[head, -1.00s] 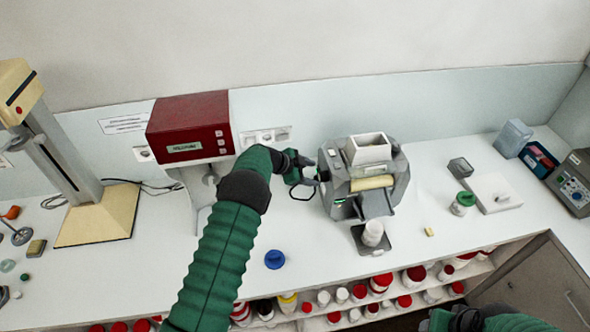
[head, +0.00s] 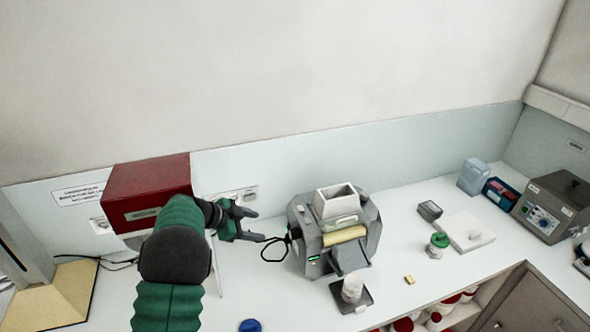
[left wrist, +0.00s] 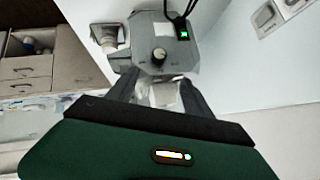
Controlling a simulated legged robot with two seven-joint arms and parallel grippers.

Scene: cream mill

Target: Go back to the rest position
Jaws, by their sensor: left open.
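My left gripper (head: 252,225) is open and empty. It stands above the counter, to the left of the grey cream mill (head: 308,244) and apart from it. In the left wrist view the two fingers point at the side of the mill (left wrist: 143,42), which has a knob and a green light. The mill carries a white hopper (head: 335,203) and a pale yellow roller (head: 344,235). A white jar (head: 352,287) stands in front of it on a dark plate. My right gripper is out of view.
A red-topped machine (head: 146,183) stands behind my left arm, partly hidden. A black cable loops between my gripper and the mill. A blue lid (head: 250,326) lies at the front edge. A green-lidded jar (head: 438,241), a white slab (head: 470,235) and a grey instrument (head: 550,208) stand to the right.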

